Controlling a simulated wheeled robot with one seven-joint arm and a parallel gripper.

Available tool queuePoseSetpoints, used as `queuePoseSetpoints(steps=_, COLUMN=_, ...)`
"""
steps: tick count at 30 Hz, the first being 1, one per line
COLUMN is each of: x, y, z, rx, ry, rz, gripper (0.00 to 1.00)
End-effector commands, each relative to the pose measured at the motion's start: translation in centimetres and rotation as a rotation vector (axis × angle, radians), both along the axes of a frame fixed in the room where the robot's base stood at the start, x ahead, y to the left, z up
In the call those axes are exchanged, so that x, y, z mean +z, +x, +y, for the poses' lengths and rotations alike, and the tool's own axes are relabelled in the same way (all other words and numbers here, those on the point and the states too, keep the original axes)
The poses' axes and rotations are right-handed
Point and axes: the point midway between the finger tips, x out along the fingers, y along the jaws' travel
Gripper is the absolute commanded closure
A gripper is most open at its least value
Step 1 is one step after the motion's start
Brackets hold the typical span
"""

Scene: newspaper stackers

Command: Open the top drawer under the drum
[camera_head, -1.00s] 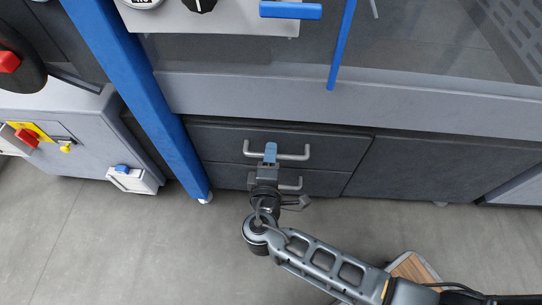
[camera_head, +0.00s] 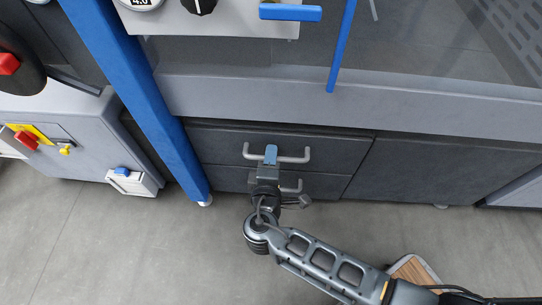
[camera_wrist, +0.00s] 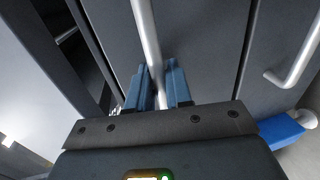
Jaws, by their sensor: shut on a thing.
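The top drawer (camera_head: 340,147) is a dark grey front low in the machine, and it looks flush with the cabinet. Its light grey bar handle (camera_head: 296,158) runs across it. My gripper (camera_head: 270,154) comes from below and is shut on the middle of this handle. In the wrist view the handle (camera_wrist: 147,35) passes between the two blue fingers of my gripper (camera_wrist: 160,88). The lower drawer (camera_head: 325,186) is shut below, and my gripper partly hides its handle (camera_head: 293,188). I cannot make out the drum.
A blue column (camera_head: 150,110) stands just left of the drawers; its foot shows in the wrist view (camera_wrist: 284,131). A grey cabinet (camera_head: 70,140) with a small white box (camera_head: 133,183) is further left. A wooden-topped object (camera_head: 412,270) sits near my arm. The floor (camera_head: 130,250) in front is largely clear.

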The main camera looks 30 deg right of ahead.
Motion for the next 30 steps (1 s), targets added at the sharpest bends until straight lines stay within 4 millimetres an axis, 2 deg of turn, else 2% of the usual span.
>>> queuePoseSetpoints(steps=8, x=0.0, y=-0.1, z=0.1, rx=0.0, ry=-0.001, rz=0.001, gripper=1.0)
queuePoseSetpoints(steps=14, x=0.1, y=-1.6, z=1.1, rx=0.002, ry=0.0, rz=0.001, gripper=1.0)
queuePoseSetpoints(steps=20, x=0.1, y=-4.9, z=3.5, rx=0.004, ry=0.0, rz=0.004, gripper=1.0)
queuePoseSetpoints(steps=30, x=0.2, y=-12.2, z=8.9, rx=0.003, ry=0.0, rz=0.002, gripper=1.0)
